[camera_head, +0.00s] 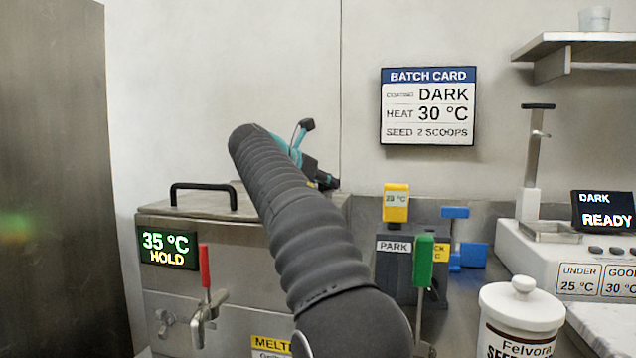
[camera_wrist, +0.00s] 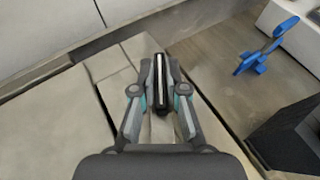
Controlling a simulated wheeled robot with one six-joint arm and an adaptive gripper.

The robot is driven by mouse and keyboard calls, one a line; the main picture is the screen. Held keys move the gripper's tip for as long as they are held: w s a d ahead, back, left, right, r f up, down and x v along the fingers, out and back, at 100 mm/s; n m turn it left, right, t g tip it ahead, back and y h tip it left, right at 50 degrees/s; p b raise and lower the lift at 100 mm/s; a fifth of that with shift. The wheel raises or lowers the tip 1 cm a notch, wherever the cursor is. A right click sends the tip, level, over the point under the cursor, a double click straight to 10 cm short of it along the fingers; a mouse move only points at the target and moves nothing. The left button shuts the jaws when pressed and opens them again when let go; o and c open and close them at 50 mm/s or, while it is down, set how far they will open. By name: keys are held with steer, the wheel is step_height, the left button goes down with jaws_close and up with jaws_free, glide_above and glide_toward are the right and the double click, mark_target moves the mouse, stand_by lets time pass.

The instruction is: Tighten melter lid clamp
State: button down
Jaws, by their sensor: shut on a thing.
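The melter (camera_head: 215,235) is a steel box with a display (camera_head: 167,248) reading 35 °C HOLD. Its lid (camera_head: 195,207) lies flat on top and has a black bar handle (camera_head: 203,186). My gripper (camera_head: 327,182) is over the melter's back right, largely hidden behind my arm. In the wrist view, my gripper (camera_wrist: 159,95) is shut on a narrow dark bar with a pale edge, which appears to be the clamp handle (camera_wrist: 159,75). The rest of the clamp is hidden, so I cannot tell how tight it is.
A red-handled tap (camera_head: 205,265) is on the melter's front. To the right are a yellow-topped probe (camera_head: 396,203) at a PARK holder, a green handle (camera_head: 424,262), a blue object (camera_head: 470,254) and a white lidded jar (camera_head: 520,320). A batch card (camera_head: 428,106) hangs on the wall.

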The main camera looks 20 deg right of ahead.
steer(key=c, duration=1.2)
jaws_free()
steer(key=shift+d, duration=0.15)
steer(key=v, duration=1.2)
steer(key=shift+w, duration=0.1)
